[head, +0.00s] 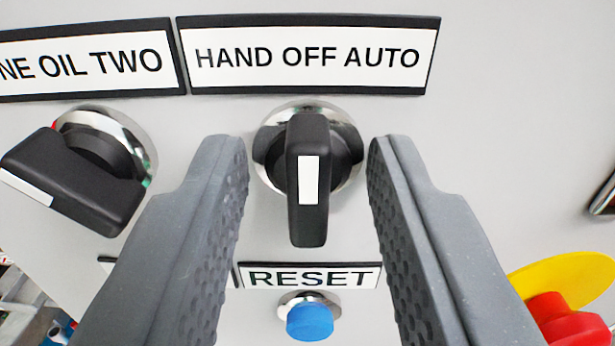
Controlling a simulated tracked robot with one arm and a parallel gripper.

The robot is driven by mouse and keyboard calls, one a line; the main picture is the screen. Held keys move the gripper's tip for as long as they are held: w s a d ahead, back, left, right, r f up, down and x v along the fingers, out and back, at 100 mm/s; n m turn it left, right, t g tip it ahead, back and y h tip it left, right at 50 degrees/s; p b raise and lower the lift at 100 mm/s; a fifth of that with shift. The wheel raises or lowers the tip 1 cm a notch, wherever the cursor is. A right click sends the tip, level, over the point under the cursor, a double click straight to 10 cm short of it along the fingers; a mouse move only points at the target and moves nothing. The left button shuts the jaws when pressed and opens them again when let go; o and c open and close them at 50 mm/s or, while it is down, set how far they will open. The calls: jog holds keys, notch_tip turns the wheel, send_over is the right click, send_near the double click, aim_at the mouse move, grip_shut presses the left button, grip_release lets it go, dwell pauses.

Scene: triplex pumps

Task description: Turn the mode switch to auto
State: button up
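The mode switch (308,180) is a black rotary knob with a white marker stripe on a chrome collar. It sits under the label "HAND OFF AUTO" (308,55). Its handle stands close to vertical in the picture, in line with the word OFF. My gripper (308,150) is open, with one dark grey textured finger on each side of the knob. There is a visible gap between each finger and the knob, and neither finger appears to touch it.
Another black selector knob (75,180), turned at an angle, is left of my left finger under a partly cut-off label (85,62). A blue button (309,321) under a RESET label (310,277) is below the switch. A red button (565,318) with a yellow surround (565,277) is at lower right.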

grip_shut()
jog(key=shift+m, duration=0.3)
jog(key=m, duration=0.4)
jog(key=shift+d+m, duration=0.1)
jog(key=shift+m, duration=1.9)
grip_release()
jog(key=shift+f, duration=0.1)
